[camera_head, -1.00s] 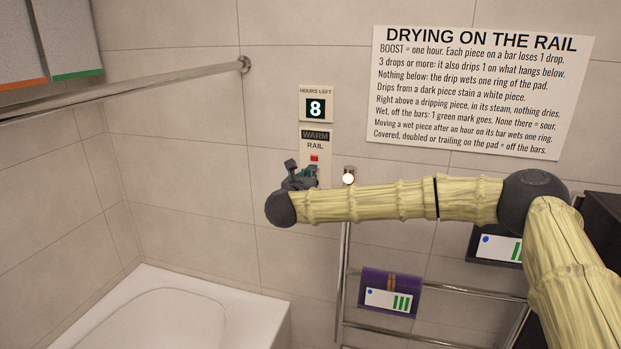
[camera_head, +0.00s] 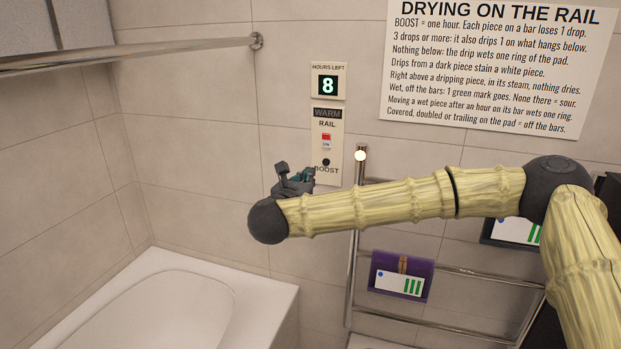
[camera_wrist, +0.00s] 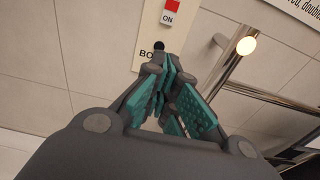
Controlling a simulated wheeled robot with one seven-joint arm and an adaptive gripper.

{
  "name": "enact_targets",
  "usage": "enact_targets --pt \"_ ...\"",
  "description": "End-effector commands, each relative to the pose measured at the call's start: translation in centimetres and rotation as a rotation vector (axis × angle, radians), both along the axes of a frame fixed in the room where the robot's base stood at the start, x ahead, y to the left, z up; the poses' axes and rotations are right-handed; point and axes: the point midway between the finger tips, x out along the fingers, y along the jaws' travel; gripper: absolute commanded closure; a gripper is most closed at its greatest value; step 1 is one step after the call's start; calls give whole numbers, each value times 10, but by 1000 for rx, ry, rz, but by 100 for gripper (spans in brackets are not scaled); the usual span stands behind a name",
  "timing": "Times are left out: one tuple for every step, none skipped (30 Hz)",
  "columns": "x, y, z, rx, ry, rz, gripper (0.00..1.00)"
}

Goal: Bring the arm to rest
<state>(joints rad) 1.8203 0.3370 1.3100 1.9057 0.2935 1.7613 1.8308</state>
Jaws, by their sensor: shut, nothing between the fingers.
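My gripper (camera_head: 300,180) is at the end of my arm, just below and left of the wall control panel (camera_head: 326,150). In the wrist view my gripper (camera_wrist: 168,80) has its teal-padded fingers together and holds nothing. The panel reads "WARM RAIL" and "BOOST", with a red "ON" switch (camera_head: 326,139) and a dark round button (camera_head: 326,162). In the wrist view the button (camera_wrist: 159,46) shows just beyond the fingertips. I cannot tell whether they touch it. Above, the hours display (camera_head: 328,85) reads 8.
A chrome rail (camera_head: 352,250) stands right of the panel, with a purple piece (camera_head: 430,268) and its white card on a bar. A dark piece (camera_head: 492,238) is partly behind my arm. A white tub (camera_head: 260,285) is at lower left. A rules sign (camera_head: 500,60) hangs above.

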Motion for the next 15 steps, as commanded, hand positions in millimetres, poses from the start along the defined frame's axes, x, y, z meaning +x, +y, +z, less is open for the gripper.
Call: enact_targets --pt "-1 0 0 0 0 0 100" --pt "-1 0 0 0 0 0 100" --pt "-1 0 0 0 0 -1 100" --pt "-1 0 0 0 0 -1 100" --pt "-1 0 0 0 0 -1 100" --pt "-1 -1 0 0 0 -1 100" --pt "-1 -1 0 0 0 -1 100" --pt "0 -1 0 0 0 -1 100" --pt "-1 -1 0 -1 0 -1 100" --pt "-1 0 -1 -5 1 1 100" --pt "-1 1 -3 -12 4 6 100" --pt "-2 3 -9 -30 11 16 100" --pt "-4 5 -15 -51 18 28 100" --pt "-6 8 -22 -77 28 44 100" --pt "-9 13 -36 -125 45 72 100"
